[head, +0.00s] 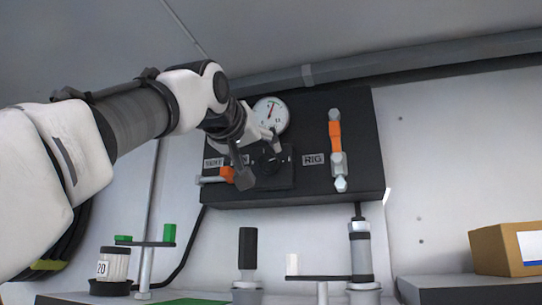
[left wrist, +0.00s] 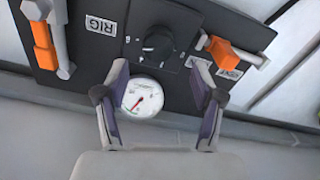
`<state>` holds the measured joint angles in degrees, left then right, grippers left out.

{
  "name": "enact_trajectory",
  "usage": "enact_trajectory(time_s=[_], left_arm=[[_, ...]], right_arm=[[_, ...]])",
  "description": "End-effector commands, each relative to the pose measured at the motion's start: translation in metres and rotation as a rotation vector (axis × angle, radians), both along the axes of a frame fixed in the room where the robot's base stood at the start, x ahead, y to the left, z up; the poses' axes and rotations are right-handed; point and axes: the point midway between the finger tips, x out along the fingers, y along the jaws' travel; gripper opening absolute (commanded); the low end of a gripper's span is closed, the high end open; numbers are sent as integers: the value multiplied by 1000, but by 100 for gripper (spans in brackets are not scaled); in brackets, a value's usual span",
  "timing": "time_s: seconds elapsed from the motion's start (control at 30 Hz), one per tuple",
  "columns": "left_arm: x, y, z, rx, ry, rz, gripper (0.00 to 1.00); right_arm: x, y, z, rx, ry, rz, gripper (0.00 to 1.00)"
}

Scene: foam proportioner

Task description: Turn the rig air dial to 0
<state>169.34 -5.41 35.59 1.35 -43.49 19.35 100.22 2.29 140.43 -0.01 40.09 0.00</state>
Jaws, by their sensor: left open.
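The dial is a round black knob (head: 269,160) on a raised dark block of the black wall panel. In the left wrist view the knob (left wrist: 158,43) shows beyond the fingertips, with small white marks round it. My left gripper (head: 257,158) is in front of the panel at the knob and partly covers it in the head view. In the left wrist view its two fingers (left wrist: 160,72) are apart, with nothing between them. The fingers appear short of the knob; contact cannot be told. The dial's setting is too small to read. My right gripper is not in view.
A white gauge with a red needle (head: 271,115) sits just above the knob. An orange-handled valve (head: 335,137) is right of the RIG label (head: 313,159). Another orange handle (head: 227,174) is at lower left, near a vent label. Bottles and stands line the bench below.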

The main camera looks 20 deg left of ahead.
Motion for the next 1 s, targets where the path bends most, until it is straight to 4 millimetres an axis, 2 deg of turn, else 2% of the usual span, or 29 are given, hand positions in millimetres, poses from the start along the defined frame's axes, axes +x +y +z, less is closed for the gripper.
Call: enact_trajectory(time_s=[0.03,0.2,0.33,0.53,0.67,0.7,1.0], left_arm=[[11,-1,9,0,7,0,68],[37,-2,5,1,7,0,68],[44,-2,1,0,4,0,68],[44,-2,-1,0,2,0,68],[44,-2,-1,0,2,0,22],[44,-2,-1,0,2,0,7],[44,-2,-1,-10,3,0,8]], right_arm=[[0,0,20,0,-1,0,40],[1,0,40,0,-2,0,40],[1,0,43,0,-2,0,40],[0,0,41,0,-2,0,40],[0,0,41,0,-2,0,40],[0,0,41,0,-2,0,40],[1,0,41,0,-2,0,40]])
